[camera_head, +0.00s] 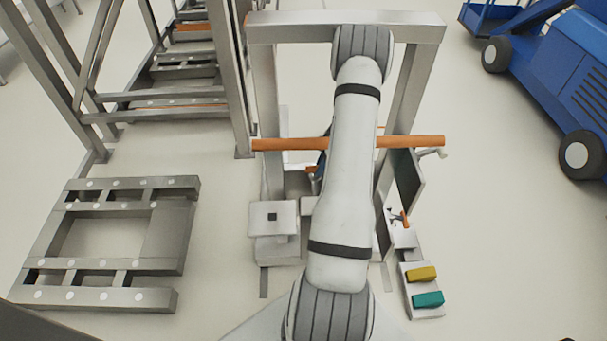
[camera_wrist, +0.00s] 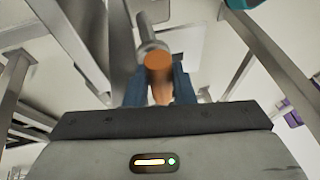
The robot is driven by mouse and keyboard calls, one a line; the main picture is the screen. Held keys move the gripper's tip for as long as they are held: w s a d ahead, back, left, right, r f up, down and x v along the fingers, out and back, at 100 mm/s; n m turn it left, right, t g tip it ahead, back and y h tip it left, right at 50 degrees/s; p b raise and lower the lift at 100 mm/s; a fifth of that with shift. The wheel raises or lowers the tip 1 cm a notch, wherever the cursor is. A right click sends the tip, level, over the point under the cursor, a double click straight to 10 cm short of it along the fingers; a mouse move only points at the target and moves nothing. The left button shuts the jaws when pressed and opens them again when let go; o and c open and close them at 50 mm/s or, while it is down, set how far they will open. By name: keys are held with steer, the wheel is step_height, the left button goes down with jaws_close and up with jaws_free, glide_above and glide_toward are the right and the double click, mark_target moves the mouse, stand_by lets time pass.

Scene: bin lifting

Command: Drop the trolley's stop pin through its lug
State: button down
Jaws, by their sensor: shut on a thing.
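My gripper (camera_wrist: 158,84) shows in the wrist view with its two blue fingers shut on an orange grip (camera_wrist: 158,66), which seems to belong to the stop pin. A grey metal shaft with a collar (camera_wrist: 151,40) lies in line with the grip; I cannot tell whether the two are joined. In the head view my arm hides most of the gripper, and only a bit of blue shows beside the arm. I cannot pick out the trolley or its lug with certainty in either view.
A grey metal frame (camera_head: 290,29) stands around my arm, with an orange bar (camera_head: 411,141) across it. A pedestal (camera_head: 274,218) stands left, and a box with yellow and teal blocks (camera_head: 424,290) right. A pallet-like rack (camera_head: 62,190) and blue vehicle (camera_head: 550,75) flank open floor.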

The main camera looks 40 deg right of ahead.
steer(key=shift+s+d, duration=0.1)
steer(key=shift+d, duration=0.45)
steer(key=shift+r, duration=0.15)
step_height(320, 180, up, 11)
steer(key=p, duration=0.3)
steer(key=shift+r, duration=0.15)
stand_by(1.4)
stand_by(0.5)
